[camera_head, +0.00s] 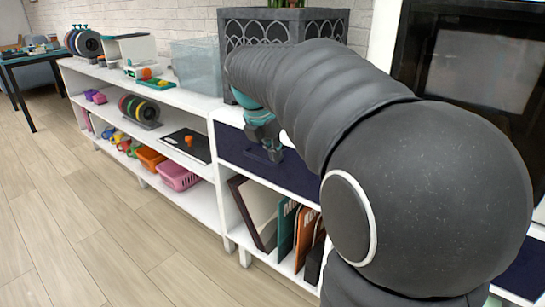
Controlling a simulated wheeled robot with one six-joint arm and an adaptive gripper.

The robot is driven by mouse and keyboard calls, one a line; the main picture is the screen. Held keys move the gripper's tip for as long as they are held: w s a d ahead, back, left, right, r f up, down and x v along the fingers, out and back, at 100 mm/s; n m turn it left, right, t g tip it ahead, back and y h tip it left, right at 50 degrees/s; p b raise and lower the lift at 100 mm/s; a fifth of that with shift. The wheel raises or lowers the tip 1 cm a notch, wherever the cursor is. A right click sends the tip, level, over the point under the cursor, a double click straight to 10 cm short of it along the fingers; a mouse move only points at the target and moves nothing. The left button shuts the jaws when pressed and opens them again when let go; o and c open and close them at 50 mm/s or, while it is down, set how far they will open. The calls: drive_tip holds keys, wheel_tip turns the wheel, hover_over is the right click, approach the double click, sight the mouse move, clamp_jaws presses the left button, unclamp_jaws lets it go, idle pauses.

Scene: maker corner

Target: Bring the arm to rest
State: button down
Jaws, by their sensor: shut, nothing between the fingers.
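My arm reaches from the lower right toward the shelf and fills much of the head view. My gripper (270,153) shows small and partly hidden at the arm's far end, below a teal wrist ring. It points down over the dark blue surface (305,178) on top of the right-hand shelf section. Its fingers are shut and I see nothing held in them. Whether the fingertips touch that surface, I cannot tell.
A dark patterned planter (262,28) stands behind the arm. A clear bin (196,62) and a white machine (130,48) stand on the left shelf top. Folders (287,225) lean below. A black-framed screen (470,65) is at right. The wooden floor (95,220) at left is clear.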

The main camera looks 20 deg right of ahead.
drive_tip(key=shift+r, duration=0.1)
drive_tip(key=s+a+f+m+t+y, duration=0.1)
drive_tip(key=s+a+f+m, duration=0.2)
drive_tip(key=s+m, duration=0.4)
drive_tip(key=s+a+f+m+t+y, duration=0.1)
drive_tip(key=s+a+f+m, duration=0.2)
drive_tip(key=s+a+m, duration=0.2)
drive_tip(key=s+a+f+m+t+y, duration=0.1)
drive_tip(key=s+a+f+m+y, duration=0.1)
drive_tip(key=s+m, duration=0.7)
drive_tip(key=shift+s+a+f+m+t, duration=0.3)
drive_tip(key=shift+a+f+m, duration=0.55)
drive_tip(key=shift+m, duration=0.25)
drive_tip(key=shift+r, duration=0.1)
